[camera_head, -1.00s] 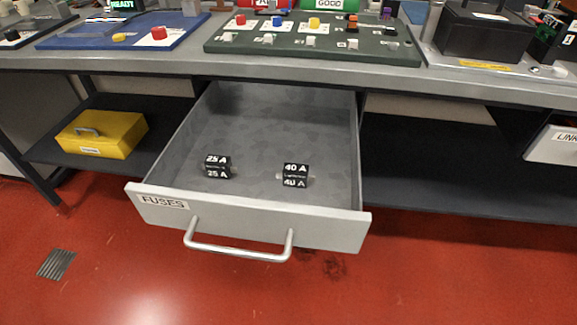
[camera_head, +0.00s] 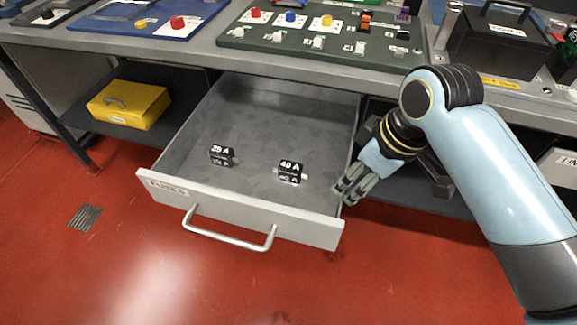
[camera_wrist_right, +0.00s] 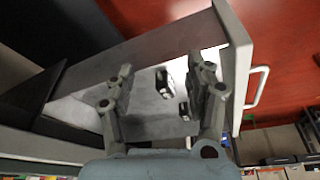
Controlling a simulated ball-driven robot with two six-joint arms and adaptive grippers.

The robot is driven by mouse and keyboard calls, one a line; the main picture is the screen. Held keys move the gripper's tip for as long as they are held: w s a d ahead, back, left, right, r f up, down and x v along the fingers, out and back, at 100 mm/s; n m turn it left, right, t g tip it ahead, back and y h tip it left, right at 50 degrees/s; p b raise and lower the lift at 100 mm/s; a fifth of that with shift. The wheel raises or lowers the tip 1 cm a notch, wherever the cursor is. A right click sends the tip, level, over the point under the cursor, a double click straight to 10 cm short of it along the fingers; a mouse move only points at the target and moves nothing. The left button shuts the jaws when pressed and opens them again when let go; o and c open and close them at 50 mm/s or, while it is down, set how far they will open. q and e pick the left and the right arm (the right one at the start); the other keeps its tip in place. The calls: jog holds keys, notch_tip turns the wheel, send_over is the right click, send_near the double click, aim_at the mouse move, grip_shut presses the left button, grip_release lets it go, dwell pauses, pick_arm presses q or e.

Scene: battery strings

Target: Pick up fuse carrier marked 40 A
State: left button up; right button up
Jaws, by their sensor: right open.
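The fuse carrier marked 40 A (camera_head: 290,173) is a small black block with white lettering. It lies on the floor of the open drawer (camera_head: 250,115), near its front right. A similar black carrier marked 25 A (camera_head: 221,156) lies to its left. My right gripper (camera_head: 346,192) is open and empty at the drawer's right wall, to the right of the 40 A carrier and apart from it. In the right wrist view, two dark blocks show between and beyond the open fingers (camera_wrist_right: 160,92); their markings cannot be read there. My left gripper is not in view.
The drawer has a front handle (camera_head: 230,238) and raised side walls. The workbench edge (camera_head: 200,55) overhangs the drawer's back. A yellow box (camera_head: 130,104) stands on the shelf at left. A green board (camera_head: 320,50) and a black battery (camera_head: 495,42) sit on the bench.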

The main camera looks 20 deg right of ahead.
aim_at(292, 166)
jog(key=w+a+n, duration=0.1)
jog(key=w+a, duration=0.1)
jog(key=w, duration=0.1)
jog(key=w+a+f+n+y, duration=0.1)
jog(key=w+a+n, duration=0.1)
jog(key=w, duration=0.1)
jog(key=w+a+f+n+y, duration=0.1)
jog(key=w+a, duration=0.1)
jog(key=w, duration=0.2)
jog(key=shift+a+f+b, duration=0.15)
jog(key=shift+a+b, duration=0.2)
jog(key=shift+a, duration=0.05)
jog(key=b+x, duration=0.1)
jog(key=x, duration=0.5)
jog(key=shift+d, duration=0.1)
grip_shut()
